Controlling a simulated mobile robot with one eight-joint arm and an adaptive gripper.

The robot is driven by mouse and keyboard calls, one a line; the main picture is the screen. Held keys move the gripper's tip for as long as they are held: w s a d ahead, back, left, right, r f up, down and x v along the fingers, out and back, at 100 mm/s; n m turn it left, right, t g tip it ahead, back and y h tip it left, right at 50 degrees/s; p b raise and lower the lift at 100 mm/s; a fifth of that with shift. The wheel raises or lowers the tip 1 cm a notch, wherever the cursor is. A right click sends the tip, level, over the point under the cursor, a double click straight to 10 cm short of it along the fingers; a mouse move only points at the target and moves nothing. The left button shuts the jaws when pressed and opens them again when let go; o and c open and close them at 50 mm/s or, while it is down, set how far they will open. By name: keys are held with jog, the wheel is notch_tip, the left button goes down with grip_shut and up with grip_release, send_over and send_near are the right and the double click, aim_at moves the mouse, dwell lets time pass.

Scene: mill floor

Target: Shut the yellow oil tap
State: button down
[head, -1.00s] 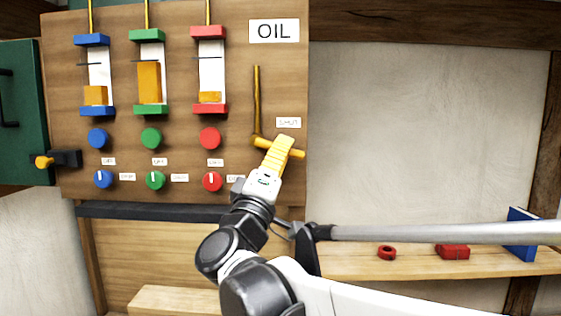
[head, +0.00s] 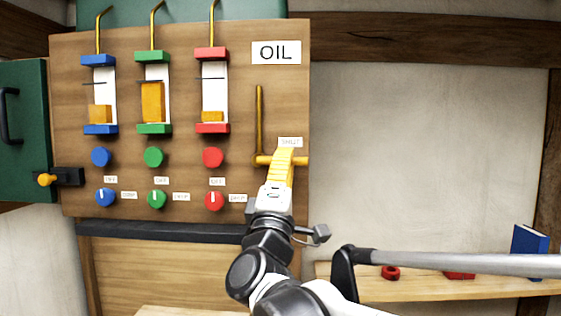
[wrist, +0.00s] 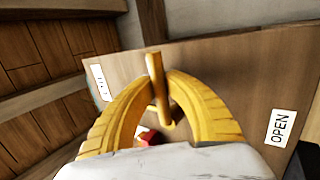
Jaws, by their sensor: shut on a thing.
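The yellow oil tap (head: 302,160) is on the wooden board under the OIL sign, at the foot of a thin vertical brass pipe (head: 259,115). Its lever lies about level, pointing right. My gripper (head: 285,155) has its yellow fingers shut on the lever and hides its middle. In the wrist view the lever (wrist: 155,75) stands between the two curved fingers. The SHUT label (head: 290,142) is just above the lever. The OPEN label (wrist: 280,128) shows at the right of the wrist view and is not visible in the head view.
Three oil gauges stand left of the tap: blue (head: 100,129), green (head: 153,128) and red (head: 212,127), with buttons and knobs below. A dark ledge (head: 160,230) runs under the board.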

jog(key=c, duration=1.4)
grip_release()
jog(key=shift+s, duration=0.15)
jog(key=v, duration=1.2)
